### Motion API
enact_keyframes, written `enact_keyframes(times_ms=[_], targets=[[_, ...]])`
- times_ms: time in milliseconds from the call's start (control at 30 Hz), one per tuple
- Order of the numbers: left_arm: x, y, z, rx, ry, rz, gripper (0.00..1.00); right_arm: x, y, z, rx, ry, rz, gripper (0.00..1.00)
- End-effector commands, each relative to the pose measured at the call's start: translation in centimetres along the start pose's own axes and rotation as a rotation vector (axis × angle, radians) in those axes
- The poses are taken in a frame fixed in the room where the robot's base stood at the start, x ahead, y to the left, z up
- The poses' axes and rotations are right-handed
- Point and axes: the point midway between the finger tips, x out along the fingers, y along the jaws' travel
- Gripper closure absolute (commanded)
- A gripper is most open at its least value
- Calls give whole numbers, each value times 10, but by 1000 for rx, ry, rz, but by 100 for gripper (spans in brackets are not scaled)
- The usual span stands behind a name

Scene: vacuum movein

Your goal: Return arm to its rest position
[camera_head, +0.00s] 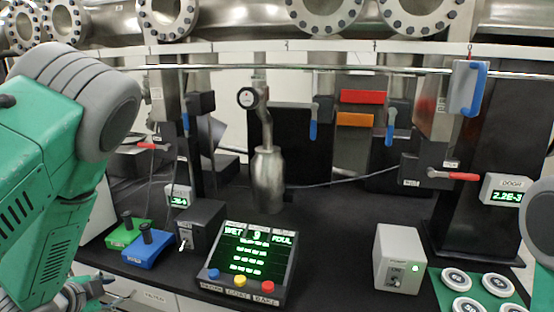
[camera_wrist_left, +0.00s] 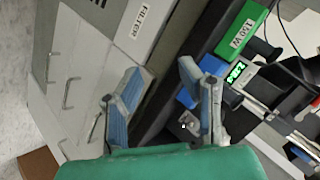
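My left arm, green with grey joints, fills the left side of the head view. My left gripper (camera_wrist_left: 163,95) shows in the wrist view with its two blue-padded fingers spread apart and nothing between them. It hangs in front of the bench, beside the cabinet front. In the head view only small parts of the left gripper (camera_head: 118,299) show at the bottom left edge. A grey rounded piece at the right edge of the head view looks like my right arm. My right gripper is out of view.
The black bench holds a green block (camera_head: 127,232), a blue block (camera_head: 150,248), a control panel (camera_head: 247,262), a grey switch box (camera_head: 398,258) and a metal vessel (camera_head: 268,180). In the wrist view, a white cabinet (camera_wrist_left: 85,85) with handles stands close to the left finger.

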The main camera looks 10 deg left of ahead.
Motion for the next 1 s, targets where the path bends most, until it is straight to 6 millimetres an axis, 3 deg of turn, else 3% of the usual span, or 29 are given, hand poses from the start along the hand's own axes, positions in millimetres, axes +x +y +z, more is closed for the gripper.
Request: enact_keyframes(times_ms=[33,200,300,400,500,600,1000], targets=[[3,41,10,-91,-59,66,67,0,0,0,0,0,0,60],[-11,168,37,-395,-298,255,67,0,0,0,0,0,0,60],[-34,232,46,-542,-444,346,67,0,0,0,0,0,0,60],[-59,280,50,-652,-570,413,67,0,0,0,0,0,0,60],[-78,310,51,-719,-660,455,67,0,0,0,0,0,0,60],[-89,325,51,-754,-707,475,67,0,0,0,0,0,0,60],[-92,328,51,-762,-718,478,67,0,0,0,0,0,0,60]])
